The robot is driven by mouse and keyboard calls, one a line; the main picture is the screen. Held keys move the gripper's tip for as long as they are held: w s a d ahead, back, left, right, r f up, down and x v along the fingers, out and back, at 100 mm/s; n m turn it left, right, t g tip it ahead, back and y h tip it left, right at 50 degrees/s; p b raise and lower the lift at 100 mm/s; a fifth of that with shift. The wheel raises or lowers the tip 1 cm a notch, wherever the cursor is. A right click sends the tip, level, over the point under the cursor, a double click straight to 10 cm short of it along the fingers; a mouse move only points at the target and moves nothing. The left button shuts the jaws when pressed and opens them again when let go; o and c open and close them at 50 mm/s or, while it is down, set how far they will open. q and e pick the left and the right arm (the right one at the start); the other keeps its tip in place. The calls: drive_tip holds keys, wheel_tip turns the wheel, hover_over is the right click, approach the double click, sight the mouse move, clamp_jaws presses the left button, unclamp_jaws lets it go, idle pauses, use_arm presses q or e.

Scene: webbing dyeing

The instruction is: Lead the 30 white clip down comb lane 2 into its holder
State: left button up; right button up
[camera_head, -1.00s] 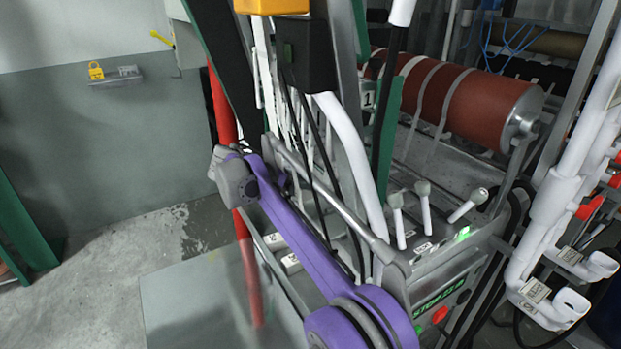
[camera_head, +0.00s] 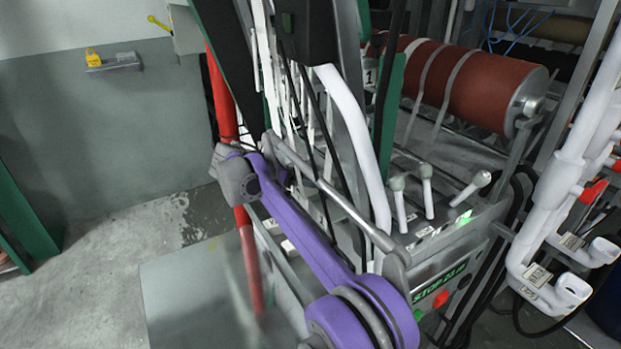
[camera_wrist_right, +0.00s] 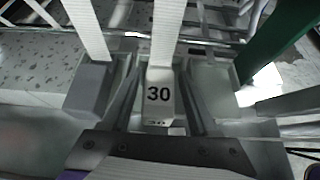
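The white 30 clip (camera_wrist_right: 159,98) hangs at the end of a white webbing strap (camera_wrist_right: 166,35) in the right wrist view, its number facing the camera. My right gripper (camera_wrist_right: 161,78) has one finger on each side of this clip; narrow gaps seem to show, and I cannot tell whether the fingers press on it. In the head view my purple right arm reaches to the upper left, and its gripper and the clip are not clear there. A lane plate marked 1 (camera_head: 370,76) shows by the straps; lane 2 and the clip's holder cannot be made out surely. My left gripper is out of view.
A grey block (camera_wrist_right: 88,88) ends a neighbouring strap on the left. A green post (camera_wrist_right: 275,40) stands on the right. In the head view, white-knobbed levers (camera_head: 427,190), a red roller (camera_head: 465,85) and white pipes (camera_head: 560,200) stand right of the arm.

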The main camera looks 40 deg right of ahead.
drive_tip(key=shift+o, duration=1)
drive_tip(key=shift+a+r, duration=0.1)
drive_tip(key=v, duration=1)
drive_tip(key=shift+a+p, duration=0.3)
drive_tip(key=shift+p, duration=0.1)
drive_tip(key=shift+w+r, duration=0.1)
